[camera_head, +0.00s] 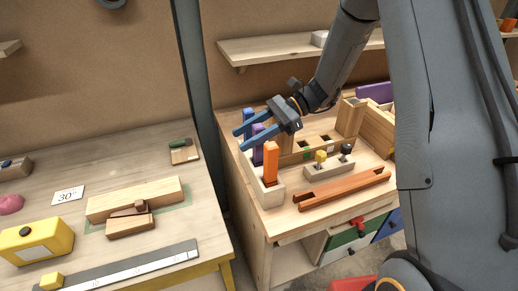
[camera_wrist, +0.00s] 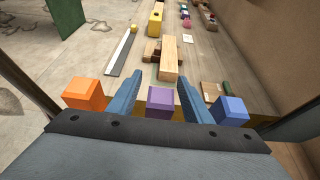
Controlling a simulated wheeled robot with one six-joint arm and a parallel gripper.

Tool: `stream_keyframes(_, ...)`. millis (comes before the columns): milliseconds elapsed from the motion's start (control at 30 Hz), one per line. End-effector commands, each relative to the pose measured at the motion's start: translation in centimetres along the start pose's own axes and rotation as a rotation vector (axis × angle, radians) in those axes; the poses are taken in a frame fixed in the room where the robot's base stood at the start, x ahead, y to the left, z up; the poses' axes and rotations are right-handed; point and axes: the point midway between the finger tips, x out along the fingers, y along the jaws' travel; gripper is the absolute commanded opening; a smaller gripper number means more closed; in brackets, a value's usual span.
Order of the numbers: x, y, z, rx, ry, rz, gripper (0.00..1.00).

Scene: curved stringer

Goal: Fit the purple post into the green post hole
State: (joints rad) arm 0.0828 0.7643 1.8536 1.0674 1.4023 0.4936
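The purple post (camera_head: 257,129) stands in a light wooden holder (camera_head: 271,197) between an orange post (camera_head: 271,162) and a blue post (camera_head: 248,114). In the wrist view, the purple post (camera_wrist: 160,101) lies between the two blue fingers of my gripper (camera_wrist: 160,90), with a narrow gap visible on each side. In the head view, my gripper (camera_head: 241,140) reaches in from the right with its fingers straddling the purple post. A wooden board behind has dark square holes and a small green mark (camera_head: 307,155); the green post hole itself is not clear.
The orange post (camera_wrist: 85,94) and blue post (camera_wrist: 230,110) stand just outside my fingers. Another table (camera_head: 60,160) stands left across a gap.

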Motion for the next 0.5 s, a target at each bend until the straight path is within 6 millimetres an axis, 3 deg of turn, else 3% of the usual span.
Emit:
stream_keyframes(33,-0.01,0.0,-0.01,0.0,0.0,0.0,0.39)
stream_keyframes(267,-0.03,0.0,0.0,0.0,0.0,0.0,0.0)
stream_keyframes(500,-0.04,0.0,0.01,0.0,0.0,0.0,0.0)
